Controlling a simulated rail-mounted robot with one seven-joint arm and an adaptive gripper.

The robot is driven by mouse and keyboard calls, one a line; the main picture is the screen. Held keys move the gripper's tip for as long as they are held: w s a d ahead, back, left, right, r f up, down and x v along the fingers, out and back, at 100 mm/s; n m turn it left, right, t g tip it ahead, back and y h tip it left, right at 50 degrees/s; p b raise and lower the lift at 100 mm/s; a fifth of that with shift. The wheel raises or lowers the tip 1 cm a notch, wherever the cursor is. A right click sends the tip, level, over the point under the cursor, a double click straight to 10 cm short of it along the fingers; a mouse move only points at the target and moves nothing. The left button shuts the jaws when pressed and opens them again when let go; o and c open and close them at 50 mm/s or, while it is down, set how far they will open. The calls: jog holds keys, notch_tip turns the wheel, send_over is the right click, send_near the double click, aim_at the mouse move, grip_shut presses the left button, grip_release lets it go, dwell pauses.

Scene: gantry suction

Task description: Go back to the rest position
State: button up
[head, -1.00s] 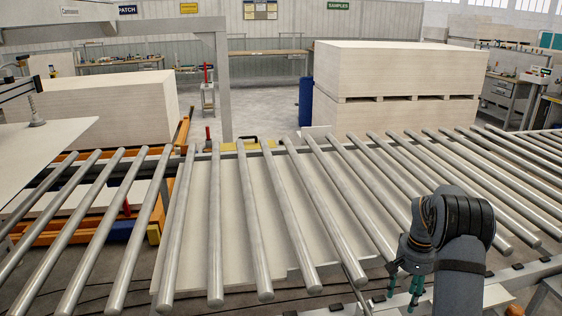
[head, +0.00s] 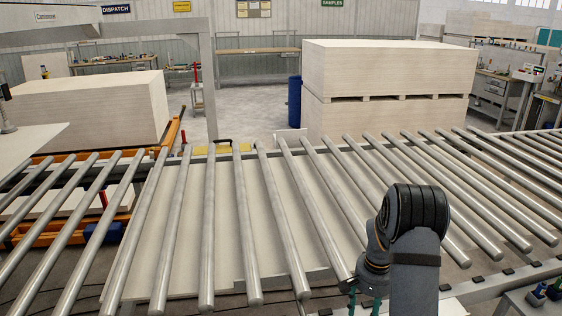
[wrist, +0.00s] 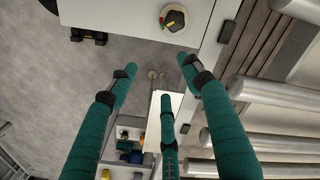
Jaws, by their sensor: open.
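My gripper (head: 364,303) hangs at the bottom right of the head view, low at the near edge of the roller conveyor (head: 270,220). Its fingertips are partly cut off by the frame's bottom edge there. In the wrist view my gripper (wrist: 157,70) shows teal fingers with dark joints, spread apart. Nothing is held between them. Below the fingers are grey floor and a shelf with small bins (wrist: 130,150).
Metal rollers (wrist: 275,95) run along the right of the wrist view. A pale panel (wrist: 130,14) with a small round item (wrist: 172,17) is at the top. Behind the conveyor stand board stacks (head: 390,68) (head: 90,110) and a blue barrel (head: 294,100). A grey gantry frame (head: 208,80) rises at the left.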

jog(key=a+r+n+p, duration=0.1)
jog(key=a+r, duration=0.1)
jog(key=a, duration=0.5)
notch_tip(320, 180, down, 8)
jog(key=shift+w+f, duration=0.1)
jog(key=shift+f, duration=0.15)
jog(key=shift+r, duration=0.15)
